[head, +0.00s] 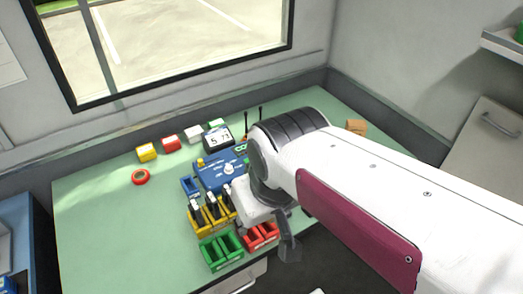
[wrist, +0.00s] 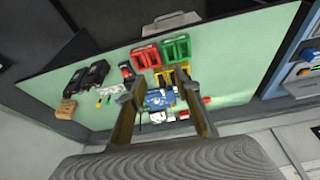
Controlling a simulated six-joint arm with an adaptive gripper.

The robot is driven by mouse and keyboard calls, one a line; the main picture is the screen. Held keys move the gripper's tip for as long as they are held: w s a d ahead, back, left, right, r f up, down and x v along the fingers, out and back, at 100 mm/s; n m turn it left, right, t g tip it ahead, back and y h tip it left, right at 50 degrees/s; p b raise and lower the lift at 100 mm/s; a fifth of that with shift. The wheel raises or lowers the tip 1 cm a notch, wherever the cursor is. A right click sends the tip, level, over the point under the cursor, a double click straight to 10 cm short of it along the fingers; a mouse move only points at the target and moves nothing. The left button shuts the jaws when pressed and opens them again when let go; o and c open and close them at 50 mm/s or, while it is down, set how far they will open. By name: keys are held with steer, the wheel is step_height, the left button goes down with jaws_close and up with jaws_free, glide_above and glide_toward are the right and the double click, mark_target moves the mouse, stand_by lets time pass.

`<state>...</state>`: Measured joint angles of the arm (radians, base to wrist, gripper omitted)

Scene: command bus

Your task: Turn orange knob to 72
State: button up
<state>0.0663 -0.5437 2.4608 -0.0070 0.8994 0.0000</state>
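A blue control panel (head: 212,178) lies on the green table, with a pale knob (head: 228,169) and a yellow piece (head: 200,162) on it. I cannot make out an orange knob; part of the panel's right side is hidden by my arm. In the wrist view the blue panel (wrist: 160,99) shows between my fingers. My gripper (wrist: 158,86) is open with nothing between its fingertips, apart from the panel. In the head view the gripper is mostly hidden behind my arm.
Yellow (head: 197,220), green (head: 221,250) and red (head: 262,236) bins stand in front of the panel, with black-handled items in the yellow one. A red tape roll (head: 141,177) lies left. The table's left side is clear.

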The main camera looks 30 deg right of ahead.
steer(key=w+d+f+m+g+h, duration=0.1)
steer(key=w+d+f+m, duration=0.1)
steer(key=w+d+f, duration=0.45)
steer(key=w+d+f+m+g, duration=0.1)
steer(key=w+d+f+m, duration=0.2)
steer(key=w, duration=0.6)
steer(key=w+d+f+h, duration=0.1)
steer(key=w+d+f, duration=0.4)
steer(key=w+d, duration=0.25)
steer(key=w+d+r+m+t, duration=0.1)
steer(key=w+d+m, duration=0.1)
steer(key=w, duration=0.5)
steer(key=shift+w+r+m+h, duration=0.35)
steer(key=shift+r+m+h, duration=0.05)
steer(key=shift+m, duration=0.2)
steer(key=shift+f, duration=0.15)
steer(key=shift+x, duration=3.75)
steer(key=shift+w, duration=0.15)
jaws_close()
